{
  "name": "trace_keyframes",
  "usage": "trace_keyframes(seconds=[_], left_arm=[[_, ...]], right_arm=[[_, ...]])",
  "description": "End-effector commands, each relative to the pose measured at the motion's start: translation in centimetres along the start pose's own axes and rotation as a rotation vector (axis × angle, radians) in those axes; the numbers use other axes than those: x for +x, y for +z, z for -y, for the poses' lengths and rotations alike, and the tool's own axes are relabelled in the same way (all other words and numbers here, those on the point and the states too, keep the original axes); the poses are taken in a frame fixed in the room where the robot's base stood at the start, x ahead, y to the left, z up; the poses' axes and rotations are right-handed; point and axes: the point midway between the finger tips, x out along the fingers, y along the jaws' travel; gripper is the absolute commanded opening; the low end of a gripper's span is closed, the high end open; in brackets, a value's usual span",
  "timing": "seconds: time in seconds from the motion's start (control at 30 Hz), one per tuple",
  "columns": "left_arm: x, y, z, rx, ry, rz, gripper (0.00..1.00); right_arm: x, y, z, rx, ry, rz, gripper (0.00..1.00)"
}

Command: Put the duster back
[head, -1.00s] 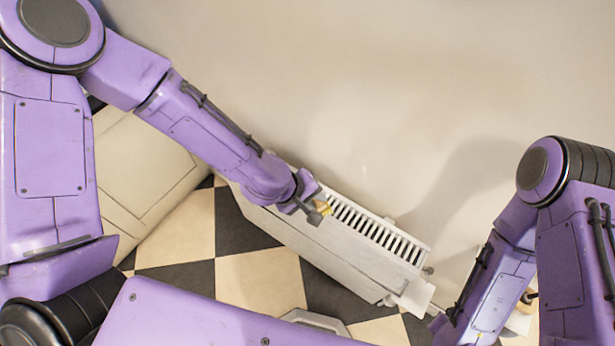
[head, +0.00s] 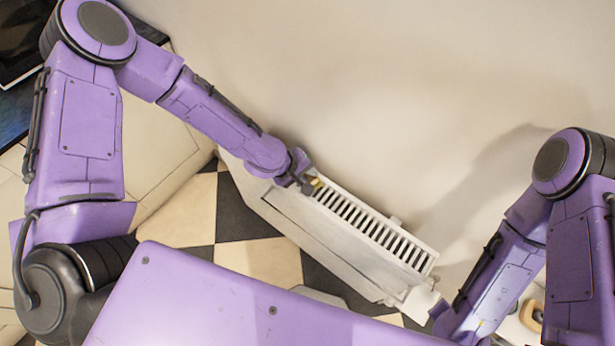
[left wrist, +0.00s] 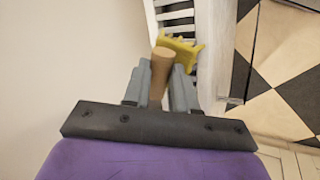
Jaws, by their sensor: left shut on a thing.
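The duster has a wooden handle (left wrist: 160,68) and a yellow head (left wrist: 181,49). In the left wrist view, my left gripper (left wrist: 160,85) is shut on the handle, and the yellow head points away from the wrist. In the head view, my left gripper (head: 304,185) is at the left end of the white radiator's top grille (head: 370,228). A small yellow bit of the duster (head: 316,184) shows beside its fingers. I cannot tell whether the duster touches the radiator.
The white radiator (head: 318,247) stands along the pale wall (head: 370,90). A cream cabinet (head: 155,150) stands left of it. The checkered floor (head: 258,262) in front is clear where it shows. A light object with an orange-brown part (head: 531,315) is partly hidden beside my right arm.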

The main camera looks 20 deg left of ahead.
Motion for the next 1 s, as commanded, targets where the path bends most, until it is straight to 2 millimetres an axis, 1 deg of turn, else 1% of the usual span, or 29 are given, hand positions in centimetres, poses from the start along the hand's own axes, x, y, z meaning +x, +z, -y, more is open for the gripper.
trace_keyframes(seconds=[0.03,0.23,0.27,0.3,0.33,0.6,0.7,0.77,1.0], left_arm=[[1.6,-0.1,0.9,-0.001,0.0,-0.001,0.0],[1.3,-0.1,0.8,-0.002,-0.001,-0.002,0.0],[1.3,-0.1,0.8,-0.003,-0.001,-0.002,0.29],[1.3,-0.1,0.8,-0.003,-0.001,-0.002,0.43],[1.3,-0.1,0.8,-0.003,-0.001,-0.002,0.52],[1.1,-0.2,0.9,-0.005,0.0,-0.003,0.52],[0.5,-0.2,0.8,-0.004,0.001,-0.004,0.52],[-0.5,-0.3,0.7,-0.004,0.002,-0.005,0.52],[-6.6,-0.2,0.6,-0.002,0.005,-0.007,0.52]], right_arm=[[1.7,0.7,0.2,0.0,0.0,0.0,0.43],[1.4,0.5,0.2,0.0,-0.001,-0.001,0.43],[1.3,0.5,0.2,0.0,-0.001,-0.001,0.43],[1.3,0.5,0.1,0.0,-0.001,-0.001,0.43],[1.3,0.5,0.1,0.0,-0.001,-0.001,0.43],[1.3,0.5,0.1,0.0,-0.001,-0.001,0.43],[1.3,0.5,0.1,0.0,0.0,-0.001,0.43],[1.3,0.5,0.1,0.0,0.0,-0.001,0.43],[0.9,0.3,0.1,0.0,-0.001,-0.001,0.43]])
